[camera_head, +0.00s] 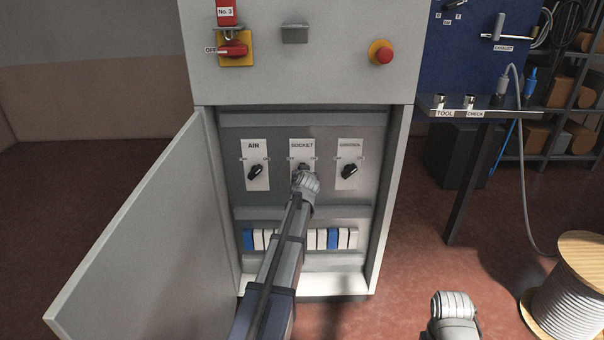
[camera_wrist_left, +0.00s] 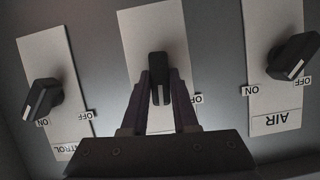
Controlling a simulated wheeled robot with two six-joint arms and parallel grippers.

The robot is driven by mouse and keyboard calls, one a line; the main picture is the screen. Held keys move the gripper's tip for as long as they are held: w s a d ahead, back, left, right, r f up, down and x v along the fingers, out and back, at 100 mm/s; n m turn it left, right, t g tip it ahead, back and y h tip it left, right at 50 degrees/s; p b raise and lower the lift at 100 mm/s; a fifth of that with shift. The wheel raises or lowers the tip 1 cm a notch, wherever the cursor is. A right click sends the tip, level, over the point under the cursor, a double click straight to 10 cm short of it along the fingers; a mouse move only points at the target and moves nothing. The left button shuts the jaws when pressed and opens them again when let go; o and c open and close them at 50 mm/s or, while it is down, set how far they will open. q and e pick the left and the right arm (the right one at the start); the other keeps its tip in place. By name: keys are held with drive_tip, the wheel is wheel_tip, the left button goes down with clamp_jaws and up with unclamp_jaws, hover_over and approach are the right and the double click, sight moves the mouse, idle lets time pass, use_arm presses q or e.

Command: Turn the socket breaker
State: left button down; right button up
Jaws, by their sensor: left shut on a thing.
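The SOCKET breaker is a white plate (camera_head: 302,150) with a black rotary knob, in the middle of three inside the open cabinet. In the left wrist view, the picture is turned roughly upside down and the SOCKET knob (camera_wrist_left: 157,66) stands nearly upright on its plate. My left gripper (camera_wrist_left: 158,88) is shut on this knob, with one finger on each side. An OFF label shows to the right of the fingers; the label on the other side is hidden. In the head view, my left wrist covers the fingers and most of the knob.
AIR (camera_head: 255,170) and CONTROL (camera_head: 347,170) knobs flank SOCKET closely. The cabinet door (camera_head: 150,230) stands open at left. A row of blue and white modules (camera_head: 333,238) sits below. A tool shelf (camera_head: 500,108) and cable spool (camera_head: 580,290) stand at right.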

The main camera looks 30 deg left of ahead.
use_arm(q)
drive_tip(key=shift+d+f+m+g+y+b, duration=0.1)
drive_tip(key=shift+m+g+y+b, duration=0.2)
drive_tip(key=shift+m+y+b, duration=0.75)
drive_tip(key=shift+d+f+m+g+y+b, duration=0.25)
drive_tip(key=shift+m+y, duration=0.4)
drive_tip(key=shift+m, duration=0.9)
drive_tip(key=shift+a+r, duration=0.2)
drive_tip(key=c, duration=0.7)
unclamp_jaws()
drive_tip(key=shift+w, duration=0.1)
drive_tip(key=shift+r, duration=0.1)
drive_tip(key=p+v, duration=0.2)
drive_tip(key=v, duration=0.5)
drive_tip(key=shift+s+d, duration=0.25)
drive_tip(key=shift+d, duration=0.05)
